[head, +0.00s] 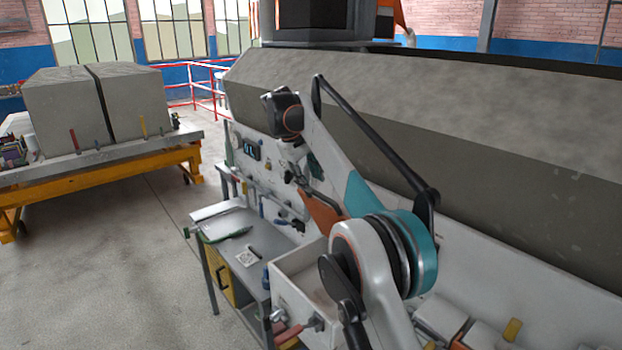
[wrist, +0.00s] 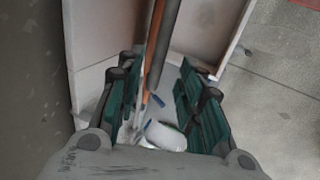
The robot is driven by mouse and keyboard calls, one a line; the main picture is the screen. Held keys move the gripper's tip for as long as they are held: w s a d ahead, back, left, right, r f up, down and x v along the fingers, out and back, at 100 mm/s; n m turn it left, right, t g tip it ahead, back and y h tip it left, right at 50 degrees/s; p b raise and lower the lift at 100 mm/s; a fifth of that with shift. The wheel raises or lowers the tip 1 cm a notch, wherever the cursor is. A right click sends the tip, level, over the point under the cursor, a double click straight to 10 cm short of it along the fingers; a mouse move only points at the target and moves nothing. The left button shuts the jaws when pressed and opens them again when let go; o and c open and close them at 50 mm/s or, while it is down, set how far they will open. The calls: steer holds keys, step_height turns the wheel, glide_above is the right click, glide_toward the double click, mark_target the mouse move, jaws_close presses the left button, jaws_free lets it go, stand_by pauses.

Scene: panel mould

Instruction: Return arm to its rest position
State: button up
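My arm rises from the lower middle of the head view, bends at a teal joint, and reaches up to the wrist in front of the large grey concrete panel (head: 440,125). My gripper (head: 297,178) hangs below the wrist, small and partly unclear in that view. In the wrist view my gripper (wrist: 158,88) shows two teal-padded fingers spread apart. A thin orange and grey rod-like thing (wrist: 156,50) shows in line with the gap, seemingly beyond the fingers. I see no finger touching it.
A grey workbench (head: 228,220) with a green-handled tool (head: 228,236) stands left of my arm. A white open box (head: 305,275) is close to my arm. Concrete blocks (head: 65,105) rest on an orange-framed table (head: 100,175) at left. The floor between is clear.

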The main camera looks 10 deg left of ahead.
steer(key=shift+m+y, duration=0.4)
steer(key=shift+m, duration=0.4)
steer(key=d+b, duration=0.1)
steer(key=d, duration=0.1)
steer(key=s+d+r+b, duration=0.1)
steer(key=d, duration=0.1)
steer(key=d+r+b, duration=0.1)
steer(key=d, duration=0.2)
steer(key=shift+s+r+b, duration=0.15)
steer(key=shift+s+b, duration=0.05)
steer(key=shift+b, duration=0.2)
steer(key=s+d+f+m+t+y+b, duration=0.2)
steer(key=s+d+m+b, duration=0.2)
steer(key=s+d+b, duration=0.95)
steer(key=s+d+f+m+b, duration=0.1)
steer(key=s+d+f, duration=0.4)
steer(key=s+f, duration=0.3)
steer(key=s+d+f+m+t+b, duration=0.1)
steer(key=s+d+f+m+b, duration=0.1)
steer(key=s+d+f, duration=0.3)
steer(key=s+d+f+m+b, duration=0.1)
steer(key=s+d+f, duration=0.4)
steer(key=s+f, duration=0.8)
steer(key=s, duration=0.6)
steer(key=shift+f+t, duration=0.2)
steer(key=shift+t, duration=0.2)
steer(key=shift+a, duration=0.1)
